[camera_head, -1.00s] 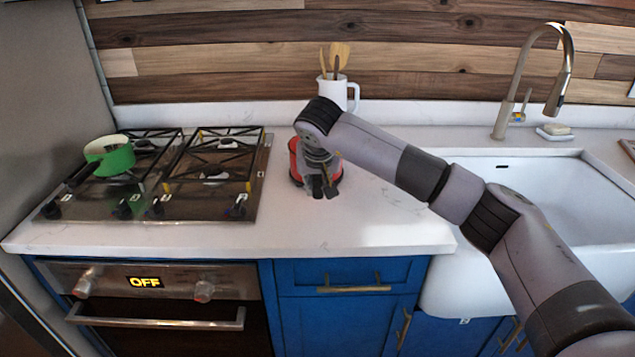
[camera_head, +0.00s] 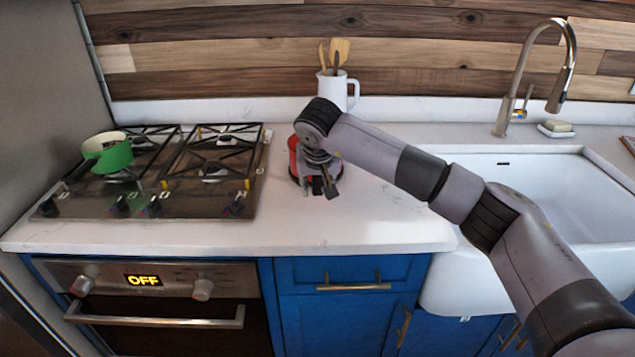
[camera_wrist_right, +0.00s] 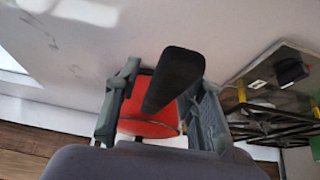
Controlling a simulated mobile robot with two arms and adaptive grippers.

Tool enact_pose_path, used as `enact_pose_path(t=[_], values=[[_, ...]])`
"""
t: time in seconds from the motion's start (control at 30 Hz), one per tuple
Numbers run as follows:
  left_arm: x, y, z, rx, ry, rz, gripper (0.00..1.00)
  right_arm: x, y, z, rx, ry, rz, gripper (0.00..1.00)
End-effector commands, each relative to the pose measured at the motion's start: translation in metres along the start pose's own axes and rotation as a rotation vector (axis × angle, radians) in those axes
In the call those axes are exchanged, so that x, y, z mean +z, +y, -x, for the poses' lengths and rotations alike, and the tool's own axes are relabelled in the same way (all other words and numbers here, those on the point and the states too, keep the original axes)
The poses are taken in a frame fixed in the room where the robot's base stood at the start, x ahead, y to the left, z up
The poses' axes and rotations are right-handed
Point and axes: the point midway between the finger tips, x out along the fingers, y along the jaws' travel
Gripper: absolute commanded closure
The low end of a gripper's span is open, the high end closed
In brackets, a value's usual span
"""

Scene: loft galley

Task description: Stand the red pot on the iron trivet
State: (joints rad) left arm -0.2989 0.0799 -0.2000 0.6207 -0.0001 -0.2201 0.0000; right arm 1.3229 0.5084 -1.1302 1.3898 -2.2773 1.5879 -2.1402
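The red pot (camera_head: 294,160) stands on the counter area right of the hob, mostly hidden behind my right gripper (camera_head: 318,188). In the right wrist view the red pot (camera_wrist_right: 145,126) lies beyond the fingers, and its black handle (camera_wrist_right: 176,78) points up between them. My right gripper (camera_wrist_right: 163,104) has its fingers spread to either side of the handle, with visible gaps. A dark edge shows under the pot in the head view; I cannot tell whether it is the iron trivet. The trivet is not clearly seen elsewhere. My left gripper is not in view.
A green pot (camera_head: 117,157) stands on the gas hob (camera_head: 100,205) at left. A white utensil jug (camera_head: 331,92) stands behind my right wrist. The sink (camera_head: 545,190) and tap (camera_head: 568,60) are at right. The front counter (camera_head: 330,230) is clear.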

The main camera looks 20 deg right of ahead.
Motion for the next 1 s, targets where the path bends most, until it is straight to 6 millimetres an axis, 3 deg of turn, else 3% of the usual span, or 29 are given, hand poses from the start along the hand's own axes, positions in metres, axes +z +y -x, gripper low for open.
enact_pose_path(t=[0.33, 0.47, 0.8, 1.0], values=[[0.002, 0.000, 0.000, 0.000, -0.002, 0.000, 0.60, 0.002, 0.000, 0.000, 0.000, -0.004, 0.001, 0.57], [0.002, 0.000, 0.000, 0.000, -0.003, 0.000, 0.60, 0.000, -0.001, 0.010, -0.003, 0.002, 0.001, 0.57], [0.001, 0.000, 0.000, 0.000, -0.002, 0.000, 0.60, -0.001, -0.001, 0.080, -0.003, 0.008, 0.002, 0.57], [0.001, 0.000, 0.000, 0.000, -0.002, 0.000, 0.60, -0.001, 0.000, 0.111, -0.002, 0.006, 0.001, 0.57]])
